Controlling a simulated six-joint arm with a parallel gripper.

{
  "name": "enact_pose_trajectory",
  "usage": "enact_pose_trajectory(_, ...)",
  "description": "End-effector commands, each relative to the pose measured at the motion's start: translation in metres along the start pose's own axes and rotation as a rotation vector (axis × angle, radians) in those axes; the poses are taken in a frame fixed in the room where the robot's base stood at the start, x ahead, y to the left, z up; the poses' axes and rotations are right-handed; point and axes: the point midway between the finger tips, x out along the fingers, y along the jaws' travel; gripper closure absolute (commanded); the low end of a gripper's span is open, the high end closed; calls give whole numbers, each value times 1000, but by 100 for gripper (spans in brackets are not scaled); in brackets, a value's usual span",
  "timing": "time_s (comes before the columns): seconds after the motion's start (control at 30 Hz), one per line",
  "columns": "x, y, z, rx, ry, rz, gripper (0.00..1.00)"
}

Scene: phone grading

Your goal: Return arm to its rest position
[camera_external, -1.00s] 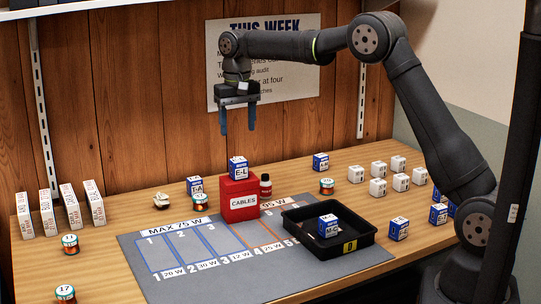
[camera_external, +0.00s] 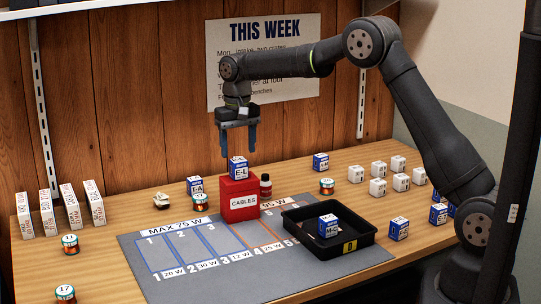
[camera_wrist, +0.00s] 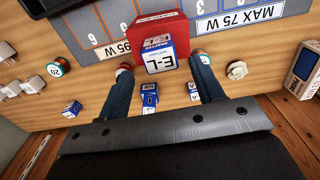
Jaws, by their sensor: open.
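My gripper (camera_external: 238,138) is open and empty, hanging fingers down above the bench. Its fingertips are just above and on either side of a blue and white box marked E-L (camera_external: 238,169), apart from it as far as I can tell. That box stands on top of the red CABLES box (camera_external: 239,206). In the wrist view, the E-L box (camera_wrist: 158,56) shows between the two blue fingers, with the red box (camera_wrist: 150,28) beneath it.
A grey mat (camera_external: 160,281) with numbered slots lies in front. A black tray (camera_external: 306,249) holds a blue box (camera_external: 327,226). White cubes (camera_external: 378,187) stand at right; white cartons (camera_external: 71,208) stand at left.

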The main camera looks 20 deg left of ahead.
Motion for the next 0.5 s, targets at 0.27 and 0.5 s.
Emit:
enact_pose_trajectory(0.27,55,0,0,0,-2,1,39)
enact_pose_trajectory(0.5,19,0,0,0,3,-1,39)
